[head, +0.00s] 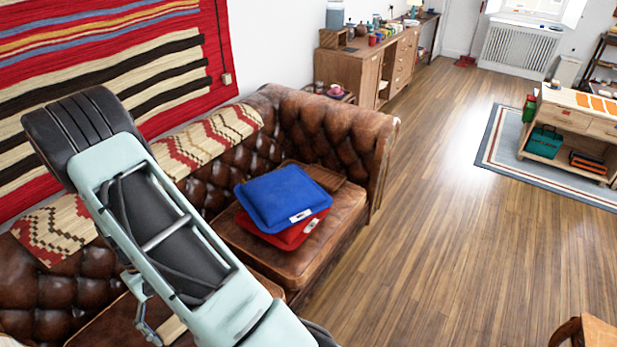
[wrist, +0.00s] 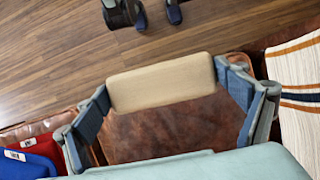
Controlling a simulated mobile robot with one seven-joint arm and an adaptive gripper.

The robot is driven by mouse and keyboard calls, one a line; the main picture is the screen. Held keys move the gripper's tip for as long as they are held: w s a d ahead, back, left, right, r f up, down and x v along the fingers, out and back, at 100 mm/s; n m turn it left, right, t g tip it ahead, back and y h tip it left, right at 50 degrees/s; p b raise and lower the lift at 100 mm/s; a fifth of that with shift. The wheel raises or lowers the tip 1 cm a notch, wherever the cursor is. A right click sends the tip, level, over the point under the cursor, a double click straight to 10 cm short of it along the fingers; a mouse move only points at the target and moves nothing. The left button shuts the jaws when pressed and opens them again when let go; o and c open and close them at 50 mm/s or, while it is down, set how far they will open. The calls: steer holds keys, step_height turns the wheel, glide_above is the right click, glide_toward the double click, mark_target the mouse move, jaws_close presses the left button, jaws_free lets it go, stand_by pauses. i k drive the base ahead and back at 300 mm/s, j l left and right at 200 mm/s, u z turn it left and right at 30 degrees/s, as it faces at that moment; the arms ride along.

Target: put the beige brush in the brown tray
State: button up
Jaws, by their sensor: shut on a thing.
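The beige brush (wrist: 160,82) shows in the wrist view as a pale, rounded block. My gripper (wrist: 163,90) is shut on it, with one finger at each end, and holds it above the brown leather sofa seat (wrist: 165,135). In the head view my arm reaches down over the sofa, and a small pale piece, probably the brush (head: 172,329), shows beside it. A flat brown piece, possibly the brown tray (head: 328,179), lies on the far end of the sofa, partly hidden behind the blue cushion (head: 282,197). I cannot tell for certain that it is the tray.
A red cushion (head: 298,235) lies under the blue one. The sofa's tufted back and arm (head: 376,150) border the seat. A striped cloth (wrist: 301,85) is at the right in the wrist view. Open wooden floor (head: 440,250) lies right of the sofa.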

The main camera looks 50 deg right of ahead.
mark_target(326, 180)
steer(key=l, duration=0.55)
steer(key=i+l, duration=0.15)
steer(key=l, duration=0.35)
steer(key=l+z, duration=0.1)
steer(key=l, duration=0.45)
steer(key=i+l, duration=0.15)
steer(key=l, duration=0.4)
steer(key=i+l, duration=0.1)
steer(key=l, duration=0.4)
steer(key=i+l, duration=0.1)
steer(key=l, duration=0.45)
steer(key=i+l+z, duration=0.1)
steer(key=l, duration=0.4)
steer(key=i+l, duration=0.1)
steer(key=l, duration=0.45)
